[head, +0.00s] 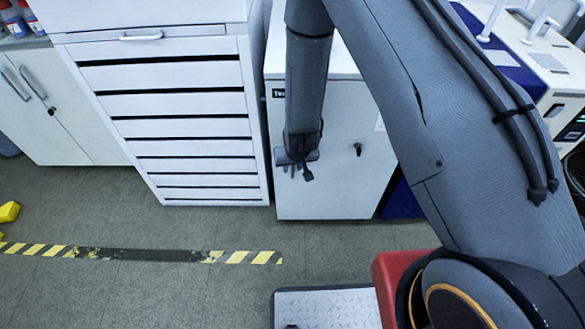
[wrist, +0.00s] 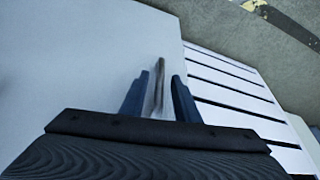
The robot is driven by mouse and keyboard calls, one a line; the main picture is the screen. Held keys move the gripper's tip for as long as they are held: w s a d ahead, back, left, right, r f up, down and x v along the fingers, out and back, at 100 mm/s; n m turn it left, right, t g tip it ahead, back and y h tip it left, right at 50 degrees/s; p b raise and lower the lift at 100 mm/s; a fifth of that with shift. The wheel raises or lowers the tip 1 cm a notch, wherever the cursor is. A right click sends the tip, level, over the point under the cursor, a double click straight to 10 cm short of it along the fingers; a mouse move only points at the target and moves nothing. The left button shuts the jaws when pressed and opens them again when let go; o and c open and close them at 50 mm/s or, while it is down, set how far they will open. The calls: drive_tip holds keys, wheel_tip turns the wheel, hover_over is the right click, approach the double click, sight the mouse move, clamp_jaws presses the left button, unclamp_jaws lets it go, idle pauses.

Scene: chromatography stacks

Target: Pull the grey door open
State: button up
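The grey door (head: 345,185) is the pale front of a low cabinet in the middle of the head view, and looks shut. It has a small black lock (head: 358,149). It also fills the left of the wrist view (wrist: 70,75). My gripper (head: 298,168) is at the door's left part in the head view, hiding what is behind it. In the wrist view the two fingers (wrist: 160,95) are apart, with a thin upright grey handle (wrist: 159,75) between them. Narrow gaps show beside the handle; I cannot tell if either finger touches it.
A white drawer cabinet (head: 185,130) stands close on the left of the door; its drawers also show in the wrist view (wrist: 235,90). A white double-door cupboard (head: 50,110) is further left. Grey floor with a yellow-black tape line (head: 140,254) lies clear in front.

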drive_tip(key=shift+x, duration=1.15)
clamp_jaws()
